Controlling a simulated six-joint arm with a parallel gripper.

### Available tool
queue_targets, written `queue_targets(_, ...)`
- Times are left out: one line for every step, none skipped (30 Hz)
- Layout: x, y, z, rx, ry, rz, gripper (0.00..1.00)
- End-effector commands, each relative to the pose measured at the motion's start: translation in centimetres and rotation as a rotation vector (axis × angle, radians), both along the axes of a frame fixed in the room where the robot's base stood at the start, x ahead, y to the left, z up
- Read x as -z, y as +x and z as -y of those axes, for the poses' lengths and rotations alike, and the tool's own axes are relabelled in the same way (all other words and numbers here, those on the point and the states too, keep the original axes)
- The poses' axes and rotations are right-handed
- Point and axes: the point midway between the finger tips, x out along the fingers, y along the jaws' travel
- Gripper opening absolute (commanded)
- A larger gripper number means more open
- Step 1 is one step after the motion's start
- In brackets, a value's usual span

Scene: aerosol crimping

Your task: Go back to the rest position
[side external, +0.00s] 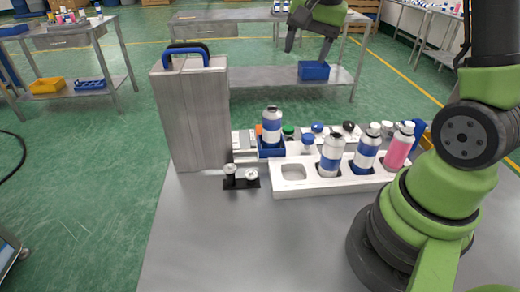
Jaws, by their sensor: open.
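My gripper (308,52) hangs at the top centre, above and behind the work area. Its two dark fingers are apart with nothing between them, and it touches nothing on the table. A blue and white can (271,125) stands upright in a small blue holder (270,151). A white tray (294,187) in front holds two more blue and white cans, a left one (331,158) and a middle one (367,150), and a pink can (399,149) at the right. The tray's leftmost slot is empty.
A tall grey metal box (191,115) with a blue handle (186,52) stands at the left. A small black stand (241,184) with metal pieces sits before it. Coloured caps (317,127) line up behind the tray. The grey tabletop (240,240) is clear in front.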

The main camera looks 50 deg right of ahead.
Motion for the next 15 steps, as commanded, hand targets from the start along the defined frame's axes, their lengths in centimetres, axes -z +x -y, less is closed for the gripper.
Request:
queue_targets(-1.7, -0.9, -1.9, -0.068, -0.015, 0.04, 0.61)
queue_targets(-2.5, -1.5, -2.9, -0.106, -0.022, 0.06, 0.61)
queue_targets(-3.5, -2.3, -4.2, -0.158, -0.031, 0.089, 0.61)
queue_targets(-4.1, -3.0, -5.2, -0.197, -0.038, 0.11, 0.61)
queue_targets(-4.7, -3.7, -6.2, -0.237, -0.046, 0.131, 0.61)
queue_targets(-5.3, -4.7, -7.4, -0.289, -0.055, 0.16, 0.61)
queue_targets(-5.8, -5.6, -8.2, -0.327, -0.063, 0.182, 0.61)
queue_targets(-6.1, -6.4, -9.0, -0.367, -0.07, 0.203, 0.61)
queue_targets(-6.5, -7.6, -10.0, -0.417, -0.078, 0.231, 0.61)
queue_targets(-6.7, -8.5, -10.7, -0.455, -0.085, 0.253, 0.61)
queue_targets(-6.8, -9.3, -11.4, -0.49, -0.091, 0.273, 0.61)
queue_targets(-6.9, -10.4, -12.1, -0.536, -0.098, 0.3, 0.61)
queue_targets(-6.9, -11.2, -12.6, -0.569, -0.104, 0.32, 0.61)
queue_targets(-6.9, -11.9, -13.1, -0.597, -0.11, 0.338, 0.61)
queue_targets(-6.8, -12.7, -13.6, -0.633, -0.117, 0.359, 0.61)
